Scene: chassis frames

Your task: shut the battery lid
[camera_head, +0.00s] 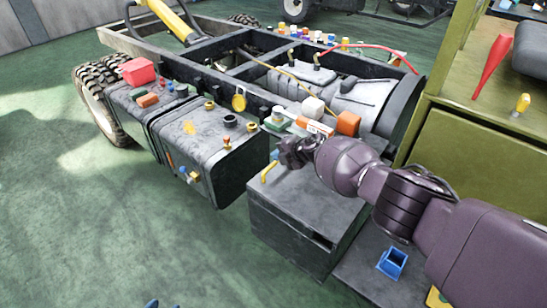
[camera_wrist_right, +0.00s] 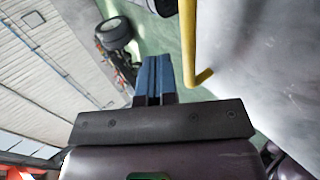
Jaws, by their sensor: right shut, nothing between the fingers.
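The battery box (camera_head: 290,237) is a dark grey box below the chassis frame, with a flat grey lid (camera_head: 312,196) on top. A yellow bent handle (camera_head: 268,173) sits at the lid's far left edge. A dark slit shows near the box's right front; I cannot tell if the lid is fully down. My right gripper (camera_head: 276,156) is shut and empty, just above the handle. In the right wrist view its blue fingers (camera_wrist_right: 153,75) are beside the yellow handle (camera_wrist_right: 195,50), left of a grey surface (camera_wrist_right: 260,60). Small blue tips, probably my left gripper (camera_head: 162,303), show at the bottom edge.
A grey tank (camera_head: 215,150) with caps stands left of the box. Small blocks, including an orange one (camera_head: 348,123), lie on the frame behind. An olive cabinet (camera_head: 480,160) bounds the right. A blue open container (camera_head: 392,262) stands front right. The green floor at left is clear.

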